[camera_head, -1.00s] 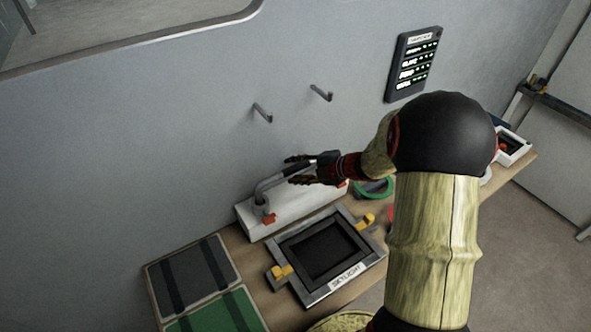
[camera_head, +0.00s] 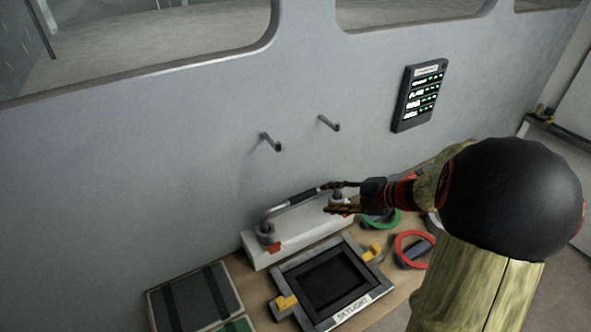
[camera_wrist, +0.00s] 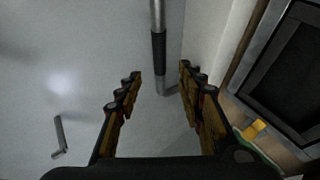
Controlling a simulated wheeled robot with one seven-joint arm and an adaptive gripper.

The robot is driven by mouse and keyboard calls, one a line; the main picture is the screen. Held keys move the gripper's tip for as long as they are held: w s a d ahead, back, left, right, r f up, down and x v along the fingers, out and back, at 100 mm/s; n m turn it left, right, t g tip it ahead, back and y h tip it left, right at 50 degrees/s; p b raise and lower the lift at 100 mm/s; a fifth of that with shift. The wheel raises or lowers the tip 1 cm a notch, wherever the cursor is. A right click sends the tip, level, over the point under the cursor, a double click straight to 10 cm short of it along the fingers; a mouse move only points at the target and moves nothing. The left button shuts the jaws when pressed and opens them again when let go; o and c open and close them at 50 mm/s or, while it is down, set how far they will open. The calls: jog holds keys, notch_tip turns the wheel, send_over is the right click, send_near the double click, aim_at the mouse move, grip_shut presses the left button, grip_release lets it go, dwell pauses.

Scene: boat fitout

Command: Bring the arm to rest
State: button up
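My gripper (camera_head: 338,198) is in the middle of the head view, near the right end of a grey bar handle (camera_head: 288,203) with a dark grip. The handle stands on a white base (camera_head: 290,240) against the wall. In the wrist view my gripper (camera_wrist: 160,76) is open, its fingers wide apart with nothing between the pads. The handle (camera_wrist: 158,50) shows beyond, lined up with the gap between the fingertips. Whether any finger touches the handle cannot be told. My arm reaches in from the lower right and hides part of the bench.
A frame labelled SKYLIGHT (camera_head: 357,303) with yellow latches lies on the bench in front of the white base. Green (camera_head: 391,223) and red (camera_head: 429,239) rings lie to its right. Two hooks (camera_head: 270,142) and a dark panel (camera_head: 418,97) are on the wall.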

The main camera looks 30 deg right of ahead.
jog(key=s+d+f+m+h, duration=0.1)
jog(key=d+f+m+h, duration=0.2)
jog(key=d+m+h, duration=0.9)
jog(key=s+d+r+m+g, duration=0.45)
jog(key=s+m, duration=0.25)
jog(key=s, duration=0.2)
jog(key=s+a+r+y, duration=0.2)
jog(key=s+a+r, duration=0.1)
jog(key=a, duration=0.9)
jog(key=s+a+r+m+y, duration=0.1)
jog(key=s+a+r+y, duration=0.1)
jog(key=a, duration=1.1)
jog(key=s+a+r+m+y, duration=0.1)
jog(key=s+a+r+y, duration=0.1)
jog(key=a, duration=1)
jog(key=v, duration=0.3)
jog(key=shift+s+a, duration=0.15)
